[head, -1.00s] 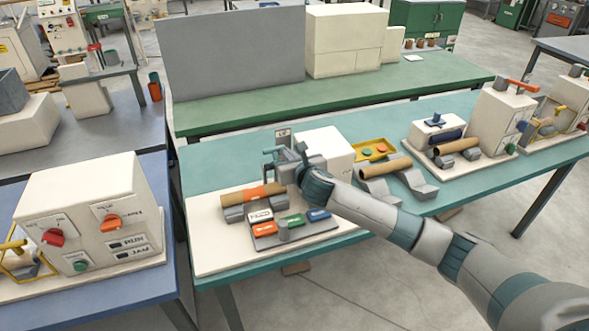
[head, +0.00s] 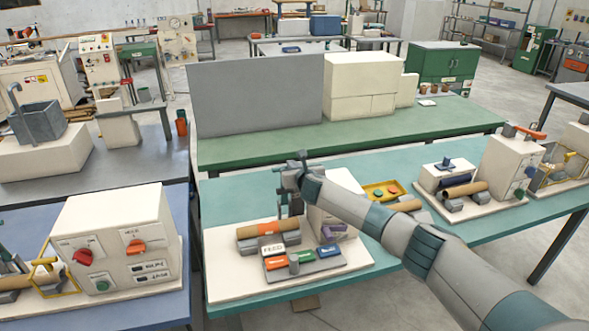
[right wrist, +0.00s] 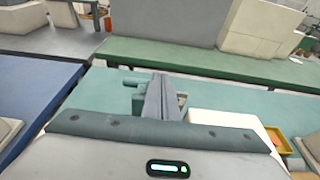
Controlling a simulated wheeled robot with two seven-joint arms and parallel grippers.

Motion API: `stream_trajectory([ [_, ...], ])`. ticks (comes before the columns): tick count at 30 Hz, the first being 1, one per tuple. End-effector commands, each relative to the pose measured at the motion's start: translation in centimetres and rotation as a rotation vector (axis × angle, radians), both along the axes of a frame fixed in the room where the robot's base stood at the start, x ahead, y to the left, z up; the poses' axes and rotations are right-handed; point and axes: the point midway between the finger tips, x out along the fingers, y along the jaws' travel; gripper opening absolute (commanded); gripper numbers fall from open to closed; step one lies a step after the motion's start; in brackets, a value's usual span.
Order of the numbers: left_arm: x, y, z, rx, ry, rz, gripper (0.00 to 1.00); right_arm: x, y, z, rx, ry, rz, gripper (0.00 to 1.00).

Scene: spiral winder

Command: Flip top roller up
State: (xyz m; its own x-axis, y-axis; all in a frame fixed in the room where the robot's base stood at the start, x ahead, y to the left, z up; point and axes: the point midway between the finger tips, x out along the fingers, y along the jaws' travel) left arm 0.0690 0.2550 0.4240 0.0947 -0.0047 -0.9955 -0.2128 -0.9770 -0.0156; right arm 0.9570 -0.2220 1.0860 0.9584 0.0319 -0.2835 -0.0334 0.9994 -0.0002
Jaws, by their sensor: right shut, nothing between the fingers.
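The winder stands on a white base plate (head: 222,275) on the teal table. A brown tube with an orange band (head: 268,229) lies across its grey cradle. My right gripper (head: 283,182) is shut and empty, above and behind the right end of the tube, in front of the cream housing (head: 343,182). In the right wrist view its dark fingers (right wrist: 160,98) are together, with a dark teal piece just left of them. A grey upright part stands just below the gripper; I cannot tell whether it is the top roller or whether they touch. My left gripper is not in view.
A panel with coloured buttons (head: 305,263) is at the front of the base plate. A yellow tray (head: 383,191) lies behind my right arm. A cream control box (head: 117,240) stands on the blue table at left. The teal table's back left is clear.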

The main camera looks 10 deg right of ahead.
Motion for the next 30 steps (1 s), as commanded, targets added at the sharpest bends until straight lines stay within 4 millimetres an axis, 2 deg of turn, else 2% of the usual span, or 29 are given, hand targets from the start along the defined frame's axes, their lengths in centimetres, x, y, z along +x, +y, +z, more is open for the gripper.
stream_trajectory([
  [1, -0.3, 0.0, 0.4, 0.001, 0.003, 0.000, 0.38, 0.5, 0.1, 0.6, 0.000, 0.014, 0.000, 0.00],
  [13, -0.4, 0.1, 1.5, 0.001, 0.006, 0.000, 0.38, 2.7, 0.1, 0.3, -0.005, 0.114, 0.000, 0.00],
  [30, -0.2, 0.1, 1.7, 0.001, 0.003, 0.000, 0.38, 3.2, 0.1, 0.1, -0.004, 0.136, 0.001, 0.00],
])
